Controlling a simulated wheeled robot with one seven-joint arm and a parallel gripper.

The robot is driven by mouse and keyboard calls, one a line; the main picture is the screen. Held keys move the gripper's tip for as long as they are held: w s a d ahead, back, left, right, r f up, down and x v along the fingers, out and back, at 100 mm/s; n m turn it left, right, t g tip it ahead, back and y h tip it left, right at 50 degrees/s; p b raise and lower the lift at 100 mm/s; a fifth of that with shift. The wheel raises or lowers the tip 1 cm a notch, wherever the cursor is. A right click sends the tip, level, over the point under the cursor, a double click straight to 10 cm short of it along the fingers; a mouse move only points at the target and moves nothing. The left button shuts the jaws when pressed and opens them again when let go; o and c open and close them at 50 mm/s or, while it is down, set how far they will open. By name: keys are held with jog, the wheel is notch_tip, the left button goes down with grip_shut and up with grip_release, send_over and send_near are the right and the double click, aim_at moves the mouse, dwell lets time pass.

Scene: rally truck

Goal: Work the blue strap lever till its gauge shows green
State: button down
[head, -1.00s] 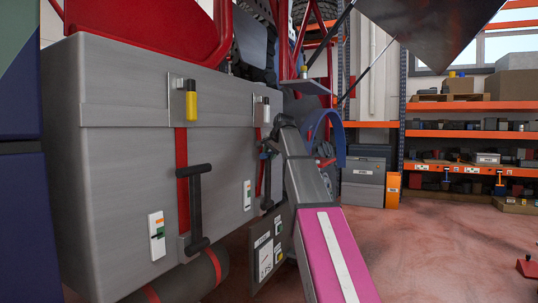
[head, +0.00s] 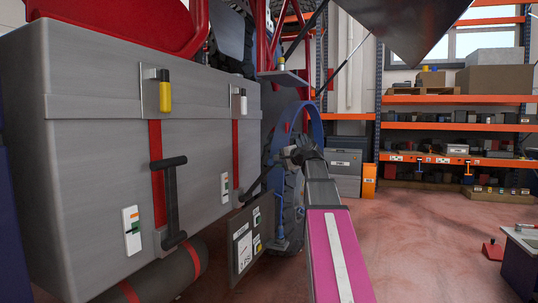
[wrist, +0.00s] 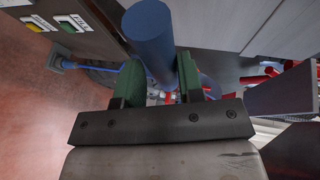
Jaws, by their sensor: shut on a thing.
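In the wrist view, my gripper (wrist: 160,85) has its green fingers shut on the round blue grip of the strap lever (wrist: 150,32). In the head view, my gripper (head: 293,155) is at the outer end of the lever's dark shaft (head: 257,182), which slants up and right from the grey box's front. The blue grip is hidden there. A red strap (head: 235,145) runs above this lever, under a white-topped post (head: 240,103). The small white gauge plate (head: 225,187) beside it is too small to read surely.
On the same grey box (head: 75,130), a black-gripped lever (head: 171,200) stands upright beside another gauge plate (head: 131,230). A wheel (head: 292,190) is behind. Open floor lies to the right.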

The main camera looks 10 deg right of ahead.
jog(key=shift+t, duration=0.3)
jog(key=shift+s+d+f, duration=0.3)
jog(key=shift+d+f, duration=0.1)
jog(key=shift+f, duration=0.2)
jog(key=shift+s+d+f, duration=0.35)
jog(key=shift+d+f, duration=0.05)
jog(key=shift+f, duration=0.2)
jog(key=shift+s+d+f, duration=0.3)
jog(key=shift+d+f, duration=0.1)
jog(key=shift+f, duration=0.2)
jog(key=c, duration=0.8)
grip_release()
jog(key=shift+w+a, duration=0.1)
jog(key=shift+a, duration=0.05)
jog(key=shift+c, duration=0.2)
jog(key=shift+r, duration=0.1)
jog(key=v, duration=1)
jog(key=shift+s+d, duration=0.3)
